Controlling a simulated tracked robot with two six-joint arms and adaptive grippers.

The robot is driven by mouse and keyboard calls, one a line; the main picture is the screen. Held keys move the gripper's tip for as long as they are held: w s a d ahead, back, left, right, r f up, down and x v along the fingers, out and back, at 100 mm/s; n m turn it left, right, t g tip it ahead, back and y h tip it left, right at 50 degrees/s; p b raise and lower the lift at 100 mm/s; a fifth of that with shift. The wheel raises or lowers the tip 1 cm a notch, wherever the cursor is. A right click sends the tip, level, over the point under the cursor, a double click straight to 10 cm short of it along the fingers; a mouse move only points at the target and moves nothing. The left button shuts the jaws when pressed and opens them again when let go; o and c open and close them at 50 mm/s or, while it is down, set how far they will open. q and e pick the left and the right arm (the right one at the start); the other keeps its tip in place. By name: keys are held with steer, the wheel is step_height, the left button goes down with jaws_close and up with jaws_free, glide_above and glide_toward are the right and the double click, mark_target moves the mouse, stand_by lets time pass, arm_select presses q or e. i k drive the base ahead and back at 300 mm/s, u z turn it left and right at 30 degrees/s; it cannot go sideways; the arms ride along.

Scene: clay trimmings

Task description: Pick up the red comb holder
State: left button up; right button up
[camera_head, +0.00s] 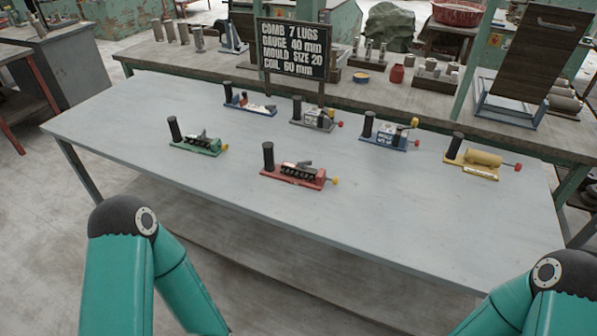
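The red comb holder (299,176) stands near the middle of the grey table, towards its front. It has a red base, a black upright cylinder at its left end, a dark toothed block on top and a yellow knob at its right end. Nothing touches it. My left arm is at the lower left and my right arm at the lower right, both in front of the table. Neither gripper shows in the head view.
A green-based holder (198,145) stands left of the red one. Behind are two blue-based holders (249,107) (389,138) and a grey one (313,120); a yellow one (471,165) is at the right. A black sign (293,47) stands behind. The table's front (400,230) is clear.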

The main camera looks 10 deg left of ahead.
mark_target(289, 173)
steer(key=u, duration=0.2)
steer(key=i, duration=0.2)
steer(key=z, duration=2.6)
steer(key=k, duration=0.1)
steer(key=u, duration=0.6)
steer(key=k, duration=1.05)
steer(key=u, duration=1.7)
steer(key=i, duration=1.3)
steer(key=z, duration=0.4)
